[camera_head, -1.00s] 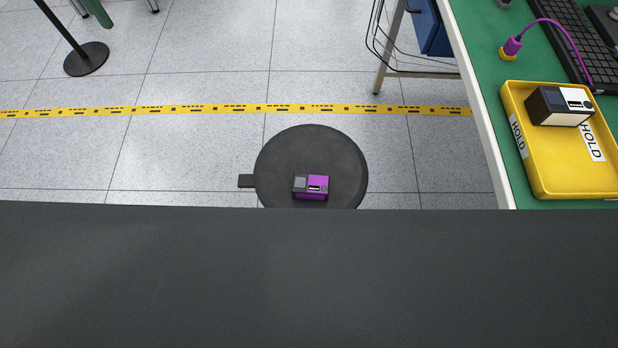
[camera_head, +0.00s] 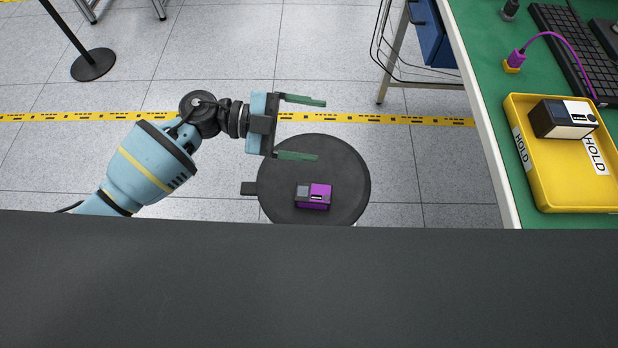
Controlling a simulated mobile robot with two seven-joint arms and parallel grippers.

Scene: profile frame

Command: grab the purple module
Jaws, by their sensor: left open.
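The purple module (camera_head: 314,196) is a small block with a purple part and a grey part on top. It rests on a round black disc (camera_head: 345,170), near the disc's front edge. My left gripper (camera_head: 303,128) is open and empty, its two green fingers pointing right. It is behind the module in the picture, one finger over the disc's far edge, not touching the module. My right gripper is not in view.
A green-topped table (camera_head: 488,82) on the right carries a yellow HOLD tray (camera_head: 545,180) with a black-and-white module (camera_head: 563,118), a purple cable (camera_head: 550,35) and a keyboard (camera_head: 575,50). A black-based post (camera_head: 93,65) stands far left. Yellow tape (camera_head: 400,119) crosses the floor.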

